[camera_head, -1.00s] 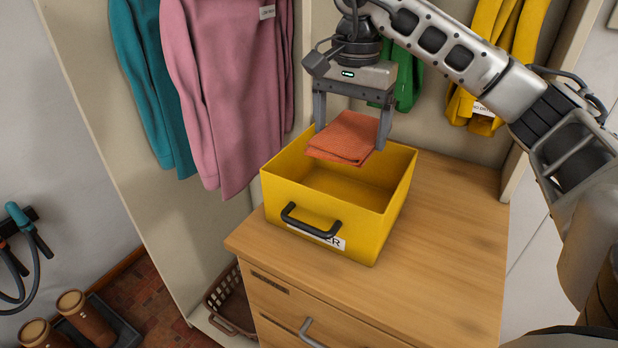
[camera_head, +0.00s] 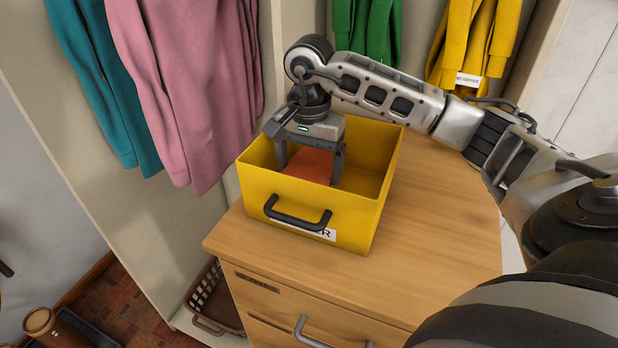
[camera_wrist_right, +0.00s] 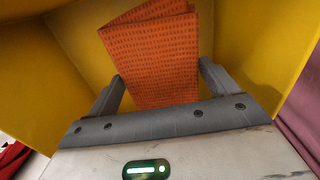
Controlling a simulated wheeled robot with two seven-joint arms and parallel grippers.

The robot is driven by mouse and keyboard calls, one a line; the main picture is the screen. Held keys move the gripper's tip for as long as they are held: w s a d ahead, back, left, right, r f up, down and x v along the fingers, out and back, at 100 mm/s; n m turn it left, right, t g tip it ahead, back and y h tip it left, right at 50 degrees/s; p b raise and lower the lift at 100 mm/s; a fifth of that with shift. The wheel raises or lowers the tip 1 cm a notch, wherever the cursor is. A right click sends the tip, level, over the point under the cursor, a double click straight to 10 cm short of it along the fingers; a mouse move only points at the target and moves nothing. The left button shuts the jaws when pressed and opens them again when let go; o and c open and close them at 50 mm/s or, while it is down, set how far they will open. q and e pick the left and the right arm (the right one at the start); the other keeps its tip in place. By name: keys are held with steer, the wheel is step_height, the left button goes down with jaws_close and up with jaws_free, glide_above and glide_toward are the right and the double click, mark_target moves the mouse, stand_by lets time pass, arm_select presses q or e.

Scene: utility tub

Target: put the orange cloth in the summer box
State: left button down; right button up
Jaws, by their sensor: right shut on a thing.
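The yellow box (camera_head: 352,222) stands on the wooden cabinet top, open at the top, with a black handle and a partly hidden label on its front. The folded orange cloth (camera_head: 309,166) is inside the box's walls, held by my right gripper (camera_head: 308,177). The gripper's fingers reach down below the rim. In the right wrist view the cloth (camera_wrist_right: 158,60) sits between the two fingers, with yellow walls around it. The cloth's lower part is hidden by the box front, so I cannot tell whether it touches the floor. My left gripper is not in view.
The wooden cabinet top (camera_head: 440,215) is clear to the right of the box. Pink (camera_head: 190,90) and teal (camera_head: 100,90) garments hang at the left, green (camera_head: 366,30) and yellow (camera_head: 468,45) ones behind. A brown basket (camera_head: 213,300) is low at the left.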

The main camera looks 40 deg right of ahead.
mark_target(309, 168)
steer(key=shift+f, duration=1.85)
steer(key=shift+f, duration=0.1)
steer(key=o, duration=0.8)
step_height(309, 168, up, 12)
steer(key=shift+r, duration=0.15)
